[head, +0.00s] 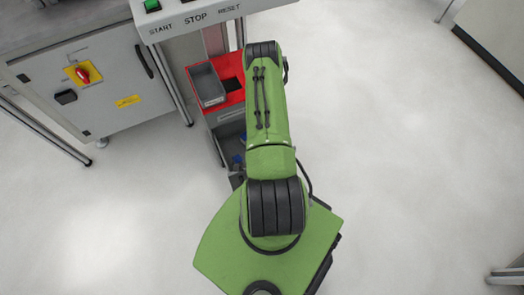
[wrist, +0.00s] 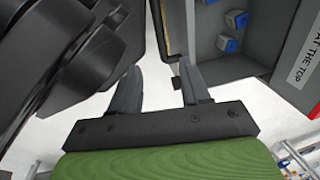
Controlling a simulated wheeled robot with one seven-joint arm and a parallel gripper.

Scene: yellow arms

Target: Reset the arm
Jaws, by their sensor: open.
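My green arm (head: 268,110) reaches forward from my green base in the head view, its upper end beside a red-topped stand. My gripper is hidden in the head view. In the wrist view my gripper (wrist: 157,78) is open, its two grey fingers apart with nothing between them. Dark rounded parts fill the left of the wrist view. A grey bin (wrist: 259,66) lies just right of the fingers, with blue-and-white cubes (wrist: 236,19) inside.
The red-topped stand (head: 239,94) carries a grey tray (head: 207,84) close to my arm's left side. A grey cabinet (head: 115,85) and a START/STOP/RESET panel (head: 200,14) stand beyond. The pale floor (head: 420,150) at right is clear.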

